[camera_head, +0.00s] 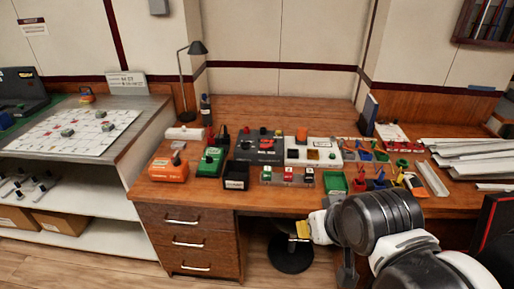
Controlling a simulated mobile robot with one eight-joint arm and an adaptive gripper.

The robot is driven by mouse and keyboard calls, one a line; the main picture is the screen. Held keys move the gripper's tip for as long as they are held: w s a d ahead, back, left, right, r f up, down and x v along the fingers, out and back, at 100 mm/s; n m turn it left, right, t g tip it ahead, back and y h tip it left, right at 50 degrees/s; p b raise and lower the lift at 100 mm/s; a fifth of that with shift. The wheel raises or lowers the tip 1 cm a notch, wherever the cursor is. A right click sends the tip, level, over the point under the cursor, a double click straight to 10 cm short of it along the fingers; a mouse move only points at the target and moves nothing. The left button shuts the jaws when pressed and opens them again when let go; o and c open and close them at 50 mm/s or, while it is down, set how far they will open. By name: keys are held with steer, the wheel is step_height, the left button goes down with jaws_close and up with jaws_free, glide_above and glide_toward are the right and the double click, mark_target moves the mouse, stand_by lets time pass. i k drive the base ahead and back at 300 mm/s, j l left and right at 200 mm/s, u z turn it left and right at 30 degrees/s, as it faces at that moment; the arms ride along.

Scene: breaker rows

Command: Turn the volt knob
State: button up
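The volt knob cannot be told by label at this size. A dark grey control panel (243,151) with small red and dark controls stands on the wooden desk. A white panel (296,156) with a dark display stands just right of it. Orange (167,171) and green (211,160) instrument boxes with dark knobs or dials sit to the left. My gripper (300,230) shows a yellowish tip in front of the desk's front edge, below the desktop and apart from these devices. Whether its fingers are open is unclear. My arm covers the desk's right front.
Coloured tools (376,183) lie to the right. A lamp (185,90) stands behind. A stool (291,254) is under the desk.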

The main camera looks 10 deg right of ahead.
mark_target(245, 146)
steer(key=i+j+z, duration=0.2)
steer(key=i, duration=0.3)
steer(key=i+j+z, duration=0.25)
steer(key=i, duration=0.25)
